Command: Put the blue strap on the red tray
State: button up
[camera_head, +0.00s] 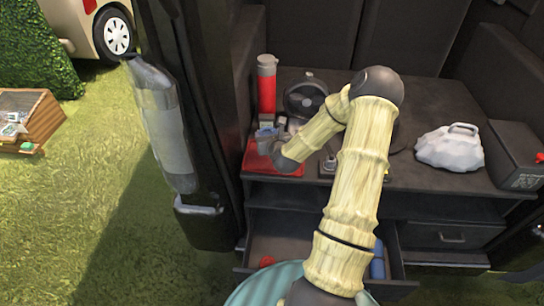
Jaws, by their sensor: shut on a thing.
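The red tray (256,160) lies on the left part of the dark shelf, partly hidden by my wrist. My gripper (266,143) is over the tray, at the end of my yellowish arm. It is shut on a small blue-grey thing, which looks like the blue strap (265,133). The strap is small and partly hidden, so I cannot tell whether it touches the tray.
A red bottle with a pale cap (267,85) stands behind the tray, beside a round dark object (306,96). A white bundle (450,148) and a dark box (516,155) are at right. Below, an open drawer holds a blue object (377,262).

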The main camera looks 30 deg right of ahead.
send_over(268, 160)
notch_tip(268, 160, down, 5)
jog(key=shift+s+f, duration=0.1)
jog(key=shift+f, duration=1.85)
jog(key=shift+f, duration=0.1)
jog(key=shift+f+b, duration=0.15)
jog(key=shift+b, duration=0.2)
jog(key=o, duration=1.1)
jog(key=shift+a, duration=0.1)
